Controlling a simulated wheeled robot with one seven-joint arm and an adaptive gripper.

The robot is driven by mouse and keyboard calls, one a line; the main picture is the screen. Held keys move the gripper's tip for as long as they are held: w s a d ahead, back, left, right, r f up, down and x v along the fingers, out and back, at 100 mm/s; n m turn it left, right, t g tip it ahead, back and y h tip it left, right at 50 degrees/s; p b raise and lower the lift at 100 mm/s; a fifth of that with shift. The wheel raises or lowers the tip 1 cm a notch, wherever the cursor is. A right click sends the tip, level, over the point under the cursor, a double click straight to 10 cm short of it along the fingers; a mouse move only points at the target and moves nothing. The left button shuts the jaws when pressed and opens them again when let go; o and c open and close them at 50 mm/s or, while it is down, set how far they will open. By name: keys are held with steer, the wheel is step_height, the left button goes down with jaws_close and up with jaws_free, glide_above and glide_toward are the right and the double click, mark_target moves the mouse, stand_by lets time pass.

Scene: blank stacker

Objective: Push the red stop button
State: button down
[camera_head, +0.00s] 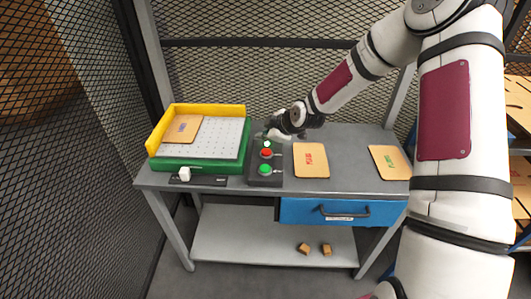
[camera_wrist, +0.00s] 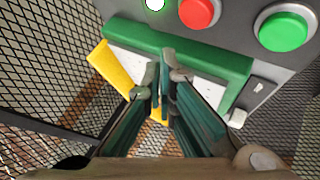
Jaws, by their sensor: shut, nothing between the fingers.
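The red stop button (camera_head: 267,153) sits on a dark grey control box (camera_head: 264,181), between a small white light (camera_head: 267,143) and a green button (camera_head: 265,169). My gripper (camera_head: 270,135) is by the far end of the box, with its tips hard to make out in the head view. In the wrist view my gripper (camera_wrist: 163,72) is shut and empty. There the red button (camera_wrist: 199,11) is at the top edge, partly cut off, apart from the fingertips. The green button (camera_wrist: 284,30) is to its right and the white light (camera_wrist: 155,4) to its left.
A green-framed tray (camera_head: 200,167) with a yellow rim (camera_head: 208,109) stands left of the box. A white knob (camera_head: 184,174) is at its front. Tan plates (camera_head: 311,161) (camera_head: 388,163) lie to the right on the grey table. A blue drawer (camera_head: 300,211) is below.

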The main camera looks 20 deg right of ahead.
mark_target(265, 152)
steer(key=shift+f+b, duration=0.6)
steer(key=shift+f, duration=1.1)
steer(key=shift+f, duration=0.1)
steer(key=shift+f, duration=0.3)
steer(key=shift+f+b, duration=0.4)
steer(key=shift+f, duration=0.1)
stand_by(0.8)
steer(key=shift+r, duration=0.1)
steer(key=shift+r+p, duration=0.5)
steer(key=shift+r, duration=0.35)
steer(key=shift+r+p, duration=1.2)
steer(key=shift+r, duration=1.3)
